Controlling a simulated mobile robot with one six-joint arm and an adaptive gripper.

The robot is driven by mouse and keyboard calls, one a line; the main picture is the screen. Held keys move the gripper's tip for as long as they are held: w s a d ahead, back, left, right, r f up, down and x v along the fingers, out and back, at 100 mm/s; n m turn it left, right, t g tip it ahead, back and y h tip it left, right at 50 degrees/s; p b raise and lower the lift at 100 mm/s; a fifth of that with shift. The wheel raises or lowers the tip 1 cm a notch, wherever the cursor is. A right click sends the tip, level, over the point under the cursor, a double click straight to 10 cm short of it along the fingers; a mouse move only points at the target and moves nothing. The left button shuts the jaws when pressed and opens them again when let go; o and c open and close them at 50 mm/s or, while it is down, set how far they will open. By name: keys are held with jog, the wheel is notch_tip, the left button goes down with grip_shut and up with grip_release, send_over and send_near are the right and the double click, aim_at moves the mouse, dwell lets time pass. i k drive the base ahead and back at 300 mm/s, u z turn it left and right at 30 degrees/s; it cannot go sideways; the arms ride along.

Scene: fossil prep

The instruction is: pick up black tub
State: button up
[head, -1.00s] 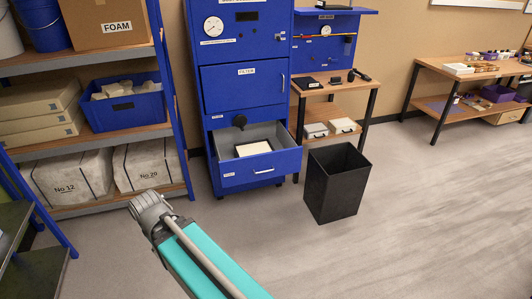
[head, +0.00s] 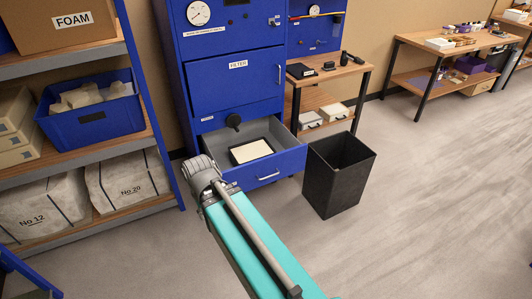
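A larger black open bin (head: 334,190) stands on the floor right of the drawer, upright and apparently empty. I cannot tell from the frames which of these is the task's tub. My teal arm reaches up from the bottom, its grey joint in front of the drawer's left side. My gripper's fingers do not show.
A shelf unit with a blue crate (head: 92,119), a foam box (head: 70,30) and white sacks (head: 127,182) stands at left. A small wooden bench (head: 334,75) is behind the bin. Another bench (head: 435,45) stands at far right.

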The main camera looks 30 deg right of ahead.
aim_at(243, 153)
jog(key=z, duration=0.25)
jog(key=i, duration=0.6)
jog(key=z, duration=1)
jog(key=i, duration=0.8)
jog(key=z, duration=0.55)
jog(key=k, duration=0.9)
jog(key=z, duration=0.15)
jog(key=i, duration=0.55)
